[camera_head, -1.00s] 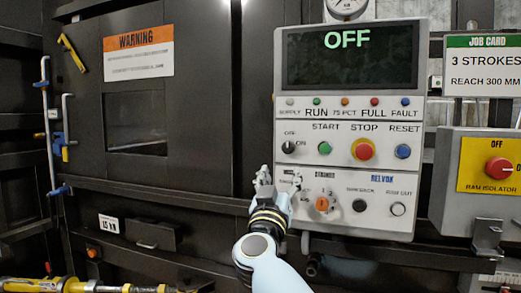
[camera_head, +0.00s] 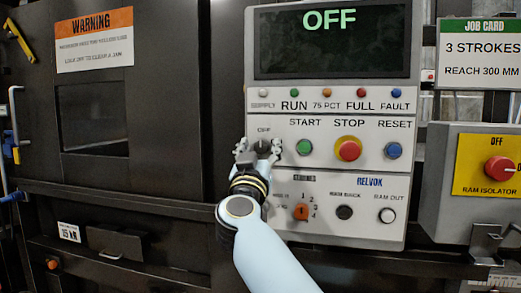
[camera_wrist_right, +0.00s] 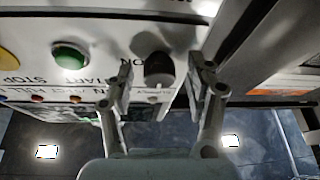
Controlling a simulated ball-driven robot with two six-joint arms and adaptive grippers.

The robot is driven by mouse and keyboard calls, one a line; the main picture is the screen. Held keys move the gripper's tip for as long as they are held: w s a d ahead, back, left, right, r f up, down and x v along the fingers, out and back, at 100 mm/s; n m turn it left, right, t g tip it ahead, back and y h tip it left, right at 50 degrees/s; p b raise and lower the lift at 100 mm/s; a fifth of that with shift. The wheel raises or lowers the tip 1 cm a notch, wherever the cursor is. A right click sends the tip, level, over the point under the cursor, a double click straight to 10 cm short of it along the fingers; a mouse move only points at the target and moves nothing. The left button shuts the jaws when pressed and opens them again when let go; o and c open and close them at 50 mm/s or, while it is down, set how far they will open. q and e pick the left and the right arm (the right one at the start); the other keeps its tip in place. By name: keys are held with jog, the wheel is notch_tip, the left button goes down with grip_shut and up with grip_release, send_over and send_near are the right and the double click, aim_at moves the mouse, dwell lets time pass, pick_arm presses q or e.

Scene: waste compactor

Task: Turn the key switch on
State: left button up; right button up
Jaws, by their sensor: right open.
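The key switch is a small dark round knob with OFF lettering above it, at the left of the control panel (camera_head: 325,178). In the head view the knob (camera_head: 263,146) is partly covered by my right gripper (camera_head: 258,152), which is in front of it. In the right wrist view the dark knob (camera_wrist_right: 158,68) appears between the two spread fingertips of my right gripper (camera_wrist_right: 160,82), with a gap on each side. The gripper is open and holds nothing. The display (camera_head: 332,45) reads OFF. My left gripper is not in view.
Right of the knob are a green START button (camera_head: 304,147), a red STOP button (camera_head: 348,149) and a blue RESET button (camera_head: 393,150). A ram isolator box (camera_head: 438,190) stands to the right. A dark door lies left.

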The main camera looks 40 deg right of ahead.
grip_shut()
jog(key=shift+m, duration=0.5)
jog(key=m+g+h, duration=0.1)
jog(key=m+g, duration=0.1)
jog(key=m, duration=0.2)
jog(key=m+g+h, duration=0.2)
jog(key=m, duration=0.2)
jog(key=shift+a, duration=0.1)
jog(key=m+g, duration=0.1)
jog(key=m, duration=0.3)
jog(key=m+g, duration=0.2)
jog(key=m, duration=0.2)
jog(key=shift+w+g+h+b, duration=0.1)
jog(key=shift+g+h+b, duration=0.2)
jog(key=shift+r+m, duration=0.1)
jog(key=shift+m, duration=0.2)
grip_release()
